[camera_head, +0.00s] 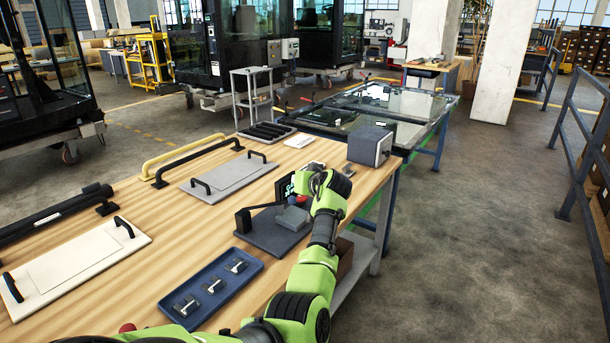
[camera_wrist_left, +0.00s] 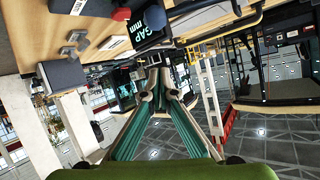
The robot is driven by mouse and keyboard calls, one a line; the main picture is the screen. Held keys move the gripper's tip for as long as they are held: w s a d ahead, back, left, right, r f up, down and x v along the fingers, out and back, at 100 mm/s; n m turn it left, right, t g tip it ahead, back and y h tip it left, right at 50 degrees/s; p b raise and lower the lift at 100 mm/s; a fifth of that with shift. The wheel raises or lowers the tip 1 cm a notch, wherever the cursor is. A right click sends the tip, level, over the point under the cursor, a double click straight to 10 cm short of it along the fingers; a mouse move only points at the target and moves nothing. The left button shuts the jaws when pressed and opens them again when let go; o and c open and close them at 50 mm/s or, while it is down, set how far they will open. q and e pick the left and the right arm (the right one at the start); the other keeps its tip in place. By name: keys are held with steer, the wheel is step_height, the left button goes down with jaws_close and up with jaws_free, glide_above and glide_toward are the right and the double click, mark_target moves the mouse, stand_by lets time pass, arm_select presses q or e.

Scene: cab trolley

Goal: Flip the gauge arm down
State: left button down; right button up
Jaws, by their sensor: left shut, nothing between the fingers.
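The gauge stands on a dark grey base plate (camera_head: 262,238) near the table's right edge. It has a dark upright block (camera_head: 243,221) at the left and a grey block (camera_head: 292,218) at the right. A thin dark bar, which looks like the gauge arm (camera_head: 266,206), runs roughly level between them. A red part (camera_head: 292,200) shows by its right end and in the left wrist view (camera_wrist_left: 121,14). The black GAP mm display (camera_wrist_left: 148,24) is behind, partly covered in the head view. My left gripper (camera_wrist_left: 160,84) is shut and empty, beyond the gauge; my wrist hides its tips in the head view.
A blue tray (camera_head: 249,266) with small metal parts lies in front of the gauge. A grey box (camera_head: 369,145) stands at the table's far right corner. Panels with black handles (camera_head: 228,178) lie to the left. Floor right of the table is clear up to a railing (camera_head: 566,150).

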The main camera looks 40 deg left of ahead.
arm_select(q)
steer(key=b+v, duration=0.1)
steer(key=v, duration=0.8)
steer(key=shift+s+f, duration=0.2)
steer(key=shift+s, duration=0.05)
